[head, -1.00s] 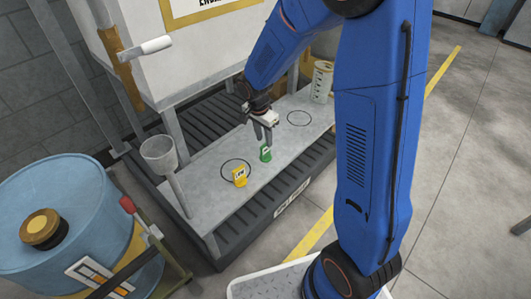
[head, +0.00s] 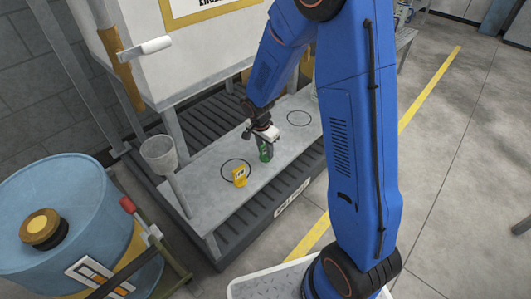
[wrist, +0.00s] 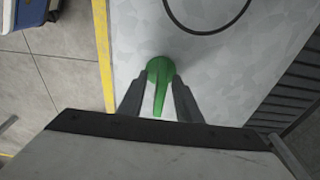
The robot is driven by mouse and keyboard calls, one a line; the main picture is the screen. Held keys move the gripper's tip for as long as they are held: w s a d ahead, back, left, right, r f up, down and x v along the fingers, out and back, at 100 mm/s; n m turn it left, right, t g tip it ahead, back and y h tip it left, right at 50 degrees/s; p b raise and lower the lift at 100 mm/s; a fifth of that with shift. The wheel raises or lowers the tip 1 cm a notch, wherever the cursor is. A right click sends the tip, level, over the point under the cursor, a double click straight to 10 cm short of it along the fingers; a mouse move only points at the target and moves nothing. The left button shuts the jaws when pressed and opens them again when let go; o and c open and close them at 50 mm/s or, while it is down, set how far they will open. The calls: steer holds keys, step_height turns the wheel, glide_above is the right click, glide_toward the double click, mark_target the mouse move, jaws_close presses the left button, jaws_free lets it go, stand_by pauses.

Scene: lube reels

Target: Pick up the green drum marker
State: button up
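The green drum marker (head: 265,152) stands on the grey bench top, partly hidden by my gripper in the head view. In the wrist view the green marker (wrist: 159,72) shows a round end and a narrow strip running down between the fingers. My gripper (head: 263,143) is low over the bench at the marker. In the wrist view my gripper (wrist: 161,90) is open, one finger on each side of the marker. Pale gaps show between the fingers and the green strip. Whether the fingertips touch the marker's round end I cannot tell.
A yellow marker (head: 240,176) stands close to the left, by a black ring outline (head: 236,165) on the bench. Another ring outline (head: 299,118) lies to the right. A grey funnel (head: 159,155) stands at the bench's left end. A blue drum (head: 75,215) is at the left.

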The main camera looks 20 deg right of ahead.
jaws_close()
steer(key=shift+r, duration=0.15)
